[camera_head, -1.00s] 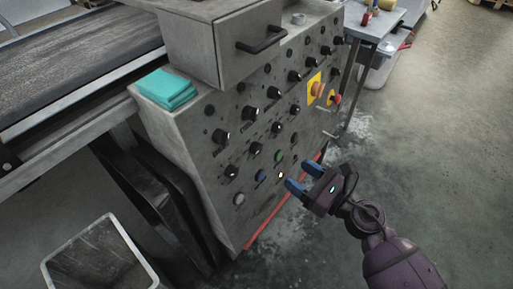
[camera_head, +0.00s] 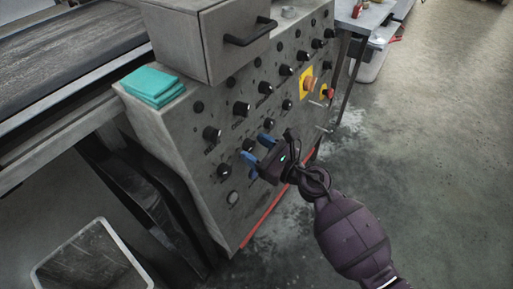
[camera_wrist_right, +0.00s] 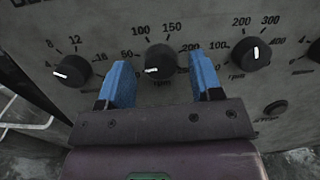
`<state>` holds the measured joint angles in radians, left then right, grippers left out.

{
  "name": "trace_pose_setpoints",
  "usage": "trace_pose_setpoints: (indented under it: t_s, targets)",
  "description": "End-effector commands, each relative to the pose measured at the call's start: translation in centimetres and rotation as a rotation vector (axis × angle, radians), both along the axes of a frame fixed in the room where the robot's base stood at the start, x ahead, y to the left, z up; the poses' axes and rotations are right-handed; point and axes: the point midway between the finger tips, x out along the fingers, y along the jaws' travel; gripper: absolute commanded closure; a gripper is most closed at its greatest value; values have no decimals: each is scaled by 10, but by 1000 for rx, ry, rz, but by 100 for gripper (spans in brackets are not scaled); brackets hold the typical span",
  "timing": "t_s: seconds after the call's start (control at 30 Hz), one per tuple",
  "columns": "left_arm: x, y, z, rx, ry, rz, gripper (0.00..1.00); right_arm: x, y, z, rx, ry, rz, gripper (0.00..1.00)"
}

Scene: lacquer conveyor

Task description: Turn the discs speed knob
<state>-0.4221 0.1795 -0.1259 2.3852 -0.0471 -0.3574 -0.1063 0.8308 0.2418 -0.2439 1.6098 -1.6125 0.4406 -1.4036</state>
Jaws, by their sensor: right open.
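My right gripper (camera_head: 258,149) is open in front of the grey control panel (camera_head: 235,185), fingers toward it. In the right wrist view, the blue fingertips (camera_wrist_right: 162,66) stand one on each side of a black knob (camera_wrist_right: 160,62), with gaps between; I cannot tell how deep they reach. Its white mark points left, and its scale reads 50 to 200. A knob with an 8-12-16 scale (camera_wrist_right: 73,70) is to its left, and an rpm knob (camera_wrist_right: 250,54) is to its right. No readable label shows which knob is the discs speed knob. My left gripper is out of view.
More black knobs (camera_head: 242,110) fill the panel. A red stop button (camera_head: 328,94) is at its right. A drawer handle (camera_head: 250,34) juts out above. Teal cloths (camera_head: 153,85) lie on the top left. A bin (camera_head: 92,262) stands at bottom left. The floor at right is clear.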

Motion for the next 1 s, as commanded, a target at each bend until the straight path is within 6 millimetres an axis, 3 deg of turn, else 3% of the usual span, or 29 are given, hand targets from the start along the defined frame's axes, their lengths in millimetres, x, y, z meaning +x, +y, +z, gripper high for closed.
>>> trace_pose_setpoints:
  t_s: [0.3, 0.6, 1.0]
  targets:
    - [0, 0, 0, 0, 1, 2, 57, 1, 1, 0, 0, 0, 0, 42]
    - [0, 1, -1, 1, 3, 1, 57, 1, 1, 0, 0, 0, 0, 88]
    - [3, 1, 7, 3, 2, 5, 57, 2, 1, 5, 44, 57, -14, 90]
